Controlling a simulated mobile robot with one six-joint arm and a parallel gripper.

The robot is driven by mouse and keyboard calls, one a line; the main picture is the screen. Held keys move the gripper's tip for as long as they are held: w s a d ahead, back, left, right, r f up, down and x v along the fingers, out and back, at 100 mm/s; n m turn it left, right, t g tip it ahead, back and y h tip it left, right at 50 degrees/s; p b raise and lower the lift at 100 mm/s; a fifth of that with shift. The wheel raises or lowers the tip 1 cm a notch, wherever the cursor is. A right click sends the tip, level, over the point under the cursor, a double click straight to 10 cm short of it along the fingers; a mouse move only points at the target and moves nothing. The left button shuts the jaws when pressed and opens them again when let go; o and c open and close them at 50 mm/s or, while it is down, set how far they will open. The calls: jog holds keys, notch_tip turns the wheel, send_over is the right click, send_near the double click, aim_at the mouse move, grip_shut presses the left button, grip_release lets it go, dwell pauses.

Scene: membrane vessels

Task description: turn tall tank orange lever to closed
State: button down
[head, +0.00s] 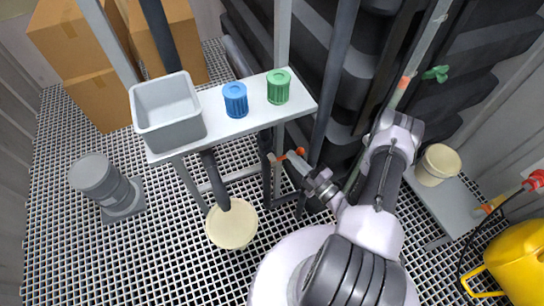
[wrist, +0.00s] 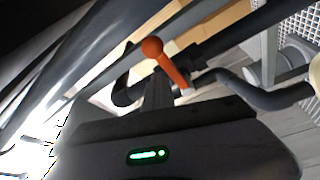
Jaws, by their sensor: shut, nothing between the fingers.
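An orange lever (head: 284,157) with a round knob sits on dark pipework below the front right of the white shelf. It shows larger in the wrist view (wrist: 168,65), tilted, with its ball end at upper left and its foot at lower right by a dark pipe. My gripper (head: 293,163) is shut and empty, its tip close beside the lever. In the wrist view the grey fingers (wrist: 158,90) point up toward the lever shaft and overlap it; I cannot tell whether they touch. Which tank the lever belongs to is not clear.
A white shelf (head: 222,130) holds a grey bin (head: 167,108), a blue cap (head: 235,99) and a green cap (head: 278,86). Dark vessels (head: 440,35) stand behind my arm. A cream bucket (head: 232,224) is on the grating below. A yellow container (head: 515,262) is at right.

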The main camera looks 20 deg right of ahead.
aim_at(296, 152)
jog(key=shift+s+f, duration=0.15)
jog(key=shift+f, duration=0.25)
dwell(0.3)
notch_tip(296, 152, up, 5)
jog(key=p, duration=0.3)
jog(key=s+f+p, duration=0.1)
jog(key=s+f, duration=0.2)
jog(key=s, duration=0.6)
jog(key=shift+s+f, duration=0.2)
jog(key=shift+f, duration=0.2)
